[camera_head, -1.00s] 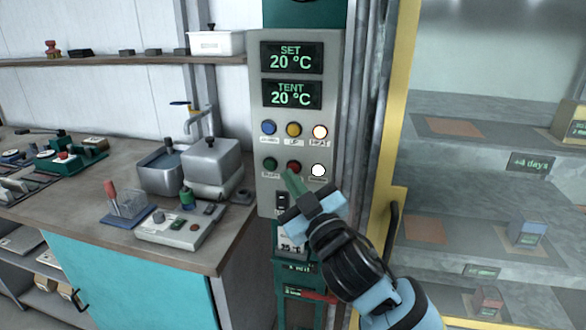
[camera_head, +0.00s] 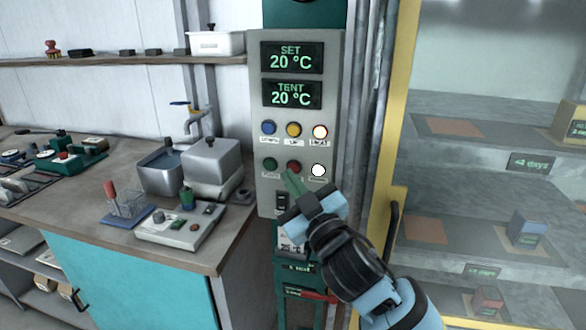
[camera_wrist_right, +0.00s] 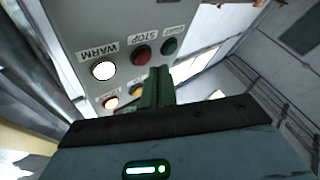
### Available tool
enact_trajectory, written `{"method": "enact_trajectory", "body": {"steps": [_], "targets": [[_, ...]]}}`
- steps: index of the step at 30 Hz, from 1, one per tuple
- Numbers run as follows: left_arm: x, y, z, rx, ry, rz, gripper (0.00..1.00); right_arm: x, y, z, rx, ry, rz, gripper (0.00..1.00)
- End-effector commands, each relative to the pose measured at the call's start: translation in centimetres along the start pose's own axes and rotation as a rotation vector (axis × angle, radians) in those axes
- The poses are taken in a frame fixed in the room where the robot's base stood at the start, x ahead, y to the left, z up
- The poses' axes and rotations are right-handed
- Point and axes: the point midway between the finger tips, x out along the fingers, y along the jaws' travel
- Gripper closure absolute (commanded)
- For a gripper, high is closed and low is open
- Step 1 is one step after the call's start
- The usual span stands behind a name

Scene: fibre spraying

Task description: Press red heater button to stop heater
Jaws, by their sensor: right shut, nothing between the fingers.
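The red button (camera_head: 293,167) sits in the lower row of the grey control panel (camera_head: 262,205), between a green button (camera_head: 270,164) and a lit white one (camera_head: 318,170). In the right wrist view the red button (camera_wrist_right: 141,54) is labelled STOP and the white one (camera_wrist_right: 103,70) WARM. My right gripper (camera_head: 290,178) is shut and empty. Its green fingertips are just below the red button in the head view, and they also show in the wrist view (camera_wrist_right: 158,80). I cannot tell whether they touch the panel. My left gripper is not in view.
Blue (camera_head: 268,128), yellow (camera_head: 293,129) and lit orange-white (camera_head: 320,131) buttons form the upper row. Both displays (camera_head: 291,57) read 20 °C. A workbench (camera_head: 60,215) stands left; a yellow-framed glass cabinet (camera_head: 400,120) stands close on the right.

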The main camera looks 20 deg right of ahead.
Motion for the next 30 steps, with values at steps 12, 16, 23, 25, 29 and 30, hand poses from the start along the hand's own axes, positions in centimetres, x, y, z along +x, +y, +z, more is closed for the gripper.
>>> {"method": "enact_trajectory", "body": {"steps": [12,16,23,25,29,30], "targets": [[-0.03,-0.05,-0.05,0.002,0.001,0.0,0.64,0.11,0.08,0.05,0.0,0.0,0.0,1.0],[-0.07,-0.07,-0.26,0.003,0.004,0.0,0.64,0.4,0.31,0.2,0.0,0.001,0.001,1.0],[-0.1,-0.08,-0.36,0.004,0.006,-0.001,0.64,0.6,0.46,0.43,0.0,0.0,0.001,1.0],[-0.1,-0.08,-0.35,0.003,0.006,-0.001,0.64,0.6,0.45,0.44,0.0,0.0,0.0,1.0],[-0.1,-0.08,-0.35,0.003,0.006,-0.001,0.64,0.6,0.44,0.45,0.0,0.0,0.0,1.0],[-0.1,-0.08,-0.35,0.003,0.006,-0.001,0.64,0.61,0.44,0.45,0.0,0.0,0.0,1.0]]}}
